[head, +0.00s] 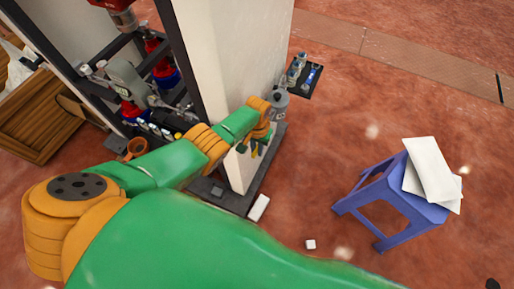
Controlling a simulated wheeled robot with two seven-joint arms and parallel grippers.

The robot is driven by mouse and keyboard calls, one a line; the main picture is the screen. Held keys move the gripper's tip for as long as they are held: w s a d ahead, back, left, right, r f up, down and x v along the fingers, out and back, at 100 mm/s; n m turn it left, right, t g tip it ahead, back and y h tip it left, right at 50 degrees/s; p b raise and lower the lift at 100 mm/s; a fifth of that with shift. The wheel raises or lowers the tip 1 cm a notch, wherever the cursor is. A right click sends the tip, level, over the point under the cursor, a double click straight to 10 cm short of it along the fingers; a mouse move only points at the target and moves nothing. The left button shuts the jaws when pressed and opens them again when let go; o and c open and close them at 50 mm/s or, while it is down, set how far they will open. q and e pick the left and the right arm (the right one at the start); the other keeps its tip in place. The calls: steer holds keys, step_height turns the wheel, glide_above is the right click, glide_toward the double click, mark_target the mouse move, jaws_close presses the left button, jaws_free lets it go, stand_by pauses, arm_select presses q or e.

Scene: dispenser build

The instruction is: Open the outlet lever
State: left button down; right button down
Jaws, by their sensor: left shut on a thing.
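My left arm, green and orange, reaches from the lower left across the picture to the right side of a white panel. My left gripper (267,132) is at its far end, beside the panel and just below a grey cylindrical part (279,101). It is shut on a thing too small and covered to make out. I cannot pick out the outlet lever; the hand and forearm cover much of that spot. Small yellow and green parts (256,149) show just under the hand. My right gripper is not in view.
The tall white panel (235,60) stands on a dark base. A black tray (312,84) with small parts lies behind it. A blue stool (390,205) with white sheets (430,170) stands right. A wooden crate (40,115) is left. A white block (310,244) lies on the floor.

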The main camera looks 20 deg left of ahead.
arm_select(q)
steer(key=c, duration=0.9)
jaws_free()
steer(key=shift+r, duration=0.1)
step_height(320, 180, up, 7)
steer(key=p, duration=0.5)
steer(key=shift+w, duration=0.1)
